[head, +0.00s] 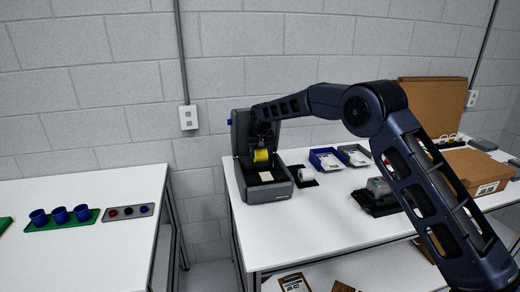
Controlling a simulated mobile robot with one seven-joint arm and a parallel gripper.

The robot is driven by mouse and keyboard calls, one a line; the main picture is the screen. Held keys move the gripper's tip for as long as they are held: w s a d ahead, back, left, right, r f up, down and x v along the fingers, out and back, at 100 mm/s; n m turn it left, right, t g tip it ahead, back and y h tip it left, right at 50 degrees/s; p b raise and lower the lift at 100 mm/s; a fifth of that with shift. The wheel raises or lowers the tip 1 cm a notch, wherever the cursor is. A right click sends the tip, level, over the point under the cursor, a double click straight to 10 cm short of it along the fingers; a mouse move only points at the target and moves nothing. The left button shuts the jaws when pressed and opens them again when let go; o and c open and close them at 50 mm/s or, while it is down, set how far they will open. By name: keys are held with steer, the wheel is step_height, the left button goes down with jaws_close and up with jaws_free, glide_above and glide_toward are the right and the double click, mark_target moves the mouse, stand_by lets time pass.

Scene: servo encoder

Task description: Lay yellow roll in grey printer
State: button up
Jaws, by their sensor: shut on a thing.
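The grey printer (263,187) stands open on the left end of the right-hand table, its lid raised at the back. My gripper (261,148) hangs over the printer and is shut on the yellow roll (261,155). The roll is in front of the raised lid and above the open bay. I cannot tell whether it touches the printer. The fingertips are small and partly hidden by my wrist and the roll.
A white roll (305,174) lies on a dark mat right of the printer. Blue (325,159) and grey (354,155) trays stand behind it. A dark device (377,195) and a cardboard box (475,171) are farther right. The left table (80,240) holds blue cups.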

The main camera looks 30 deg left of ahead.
mark_target(261, 152)
steer(key=shift+f, duration=4.25)
steer(key=o, duration=1.1)
steer(key=v, duration=1)
steer(key=shift+r, duration=0.4)
